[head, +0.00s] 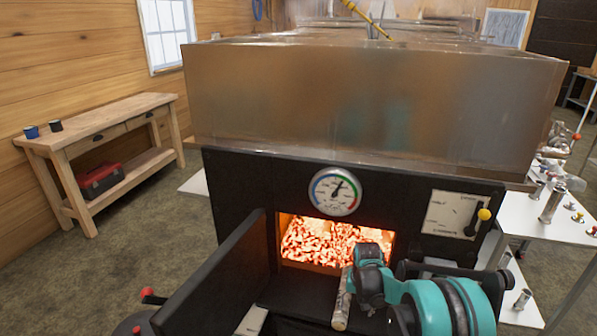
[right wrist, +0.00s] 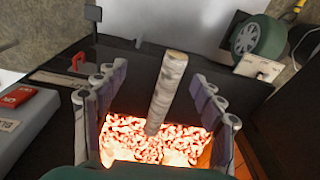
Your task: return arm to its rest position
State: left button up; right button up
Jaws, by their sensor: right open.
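My right arm comes in from the lower right in the head view. Its gripper (head: 362,268) is in front of the glowing firebox opening (head: 300,240). In the right wrist view the two fingers of this gripper (right wrist: 158,74) stand wide apart. A pale bark-covered log (right wrist: 168,90) lies between them, with a gap on each side. The log also shows in the head view (head: 342,302), beside the gripper at the opening. What the log rests on cannot be told. My left gripper is not in view.
The firebox door (head: 215,275) stands open at the left of the opening. A large metal pan (head: 370,100) sits above, with a gauge (head: 335,192) below it. A white table (head: 560,235) with small fittings is at right. A wooden bench (head: 100,115) stands far left; floor between is clear.

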jog(key=s+r+n+t, duration=0.1)
jog(key=s+r+t, duration=0.2)
jog(key=s+r, duration=1.1)
jog(key=s+r+n+t, duration=0.1)
jog(key=s+r+t, duration=0.2)
jog(key=s, duration=0.9)
jog(key=shift+s+a+r+n, duration=0.15)
jog(key=shift+r+n, duration=0.25)
jog(key=shift+r, duration=0.1)
